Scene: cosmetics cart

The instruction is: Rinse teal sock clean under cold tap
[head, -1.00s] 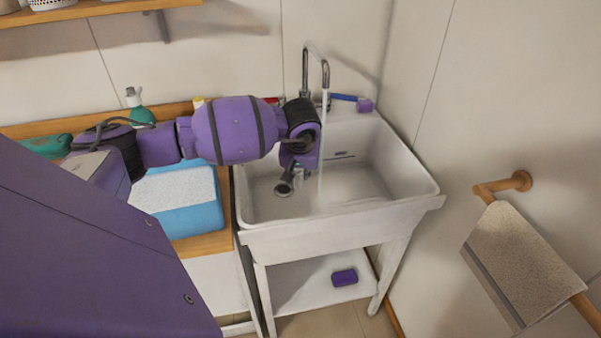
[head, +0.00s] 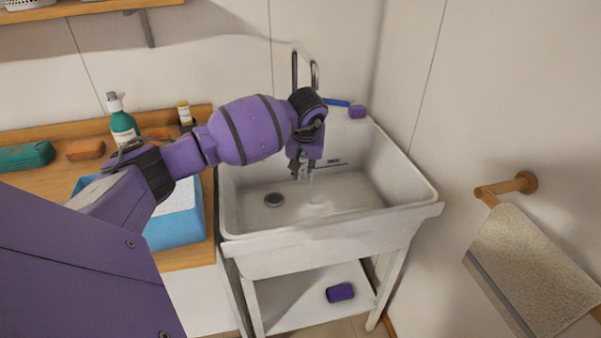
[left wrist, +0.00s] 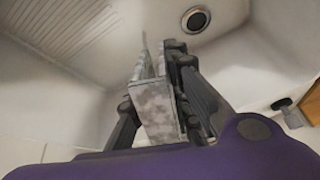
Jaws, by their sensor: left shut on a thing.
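My right gripper is out of view.
The drain (head: 274,200) is open in the basin floor. A wooden counter at the left holds a blue tray (head: 180,232), a teal bottle (head: 122,125) and soap bars. A towel (head: 530,265) hangs at the right.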

